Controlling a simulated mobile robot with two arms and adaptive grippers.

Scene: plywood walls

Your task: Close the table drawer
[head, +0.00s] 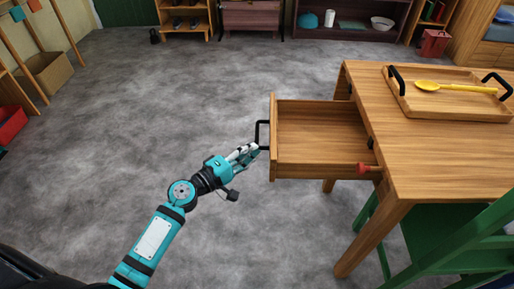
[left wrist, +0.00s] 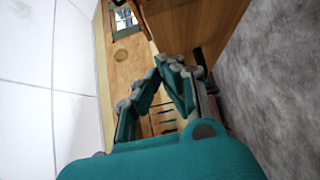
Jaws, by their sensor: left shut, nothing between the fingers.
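The wooden table (head: 440,160) stands at the right in the head view. Its drawer (head: 320,135) is pulled well out to the left and looks empty inside. A black handle (head: 261,135) is on the drawer's front panel (head: 273,140). My left gripper (head: 254,150) is shut and empty, close to the front panel by the near end of the handle; I cannot tell whether it touches. In the left wrist view the shut fingers (left wrist: 172,65) show just beside a wooden panel (left wrist: 195,25). My right gripper is not in view.
A tray (head: 440,108) with a yellow spoon (head: 455,87) lies on the table. A red knob-like object (head: 369,168) is by the drawer's near side. A green chair (head: 450,240) stands at the table's near side. Grey floor (head: 190,90) left of the drawer is clear.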

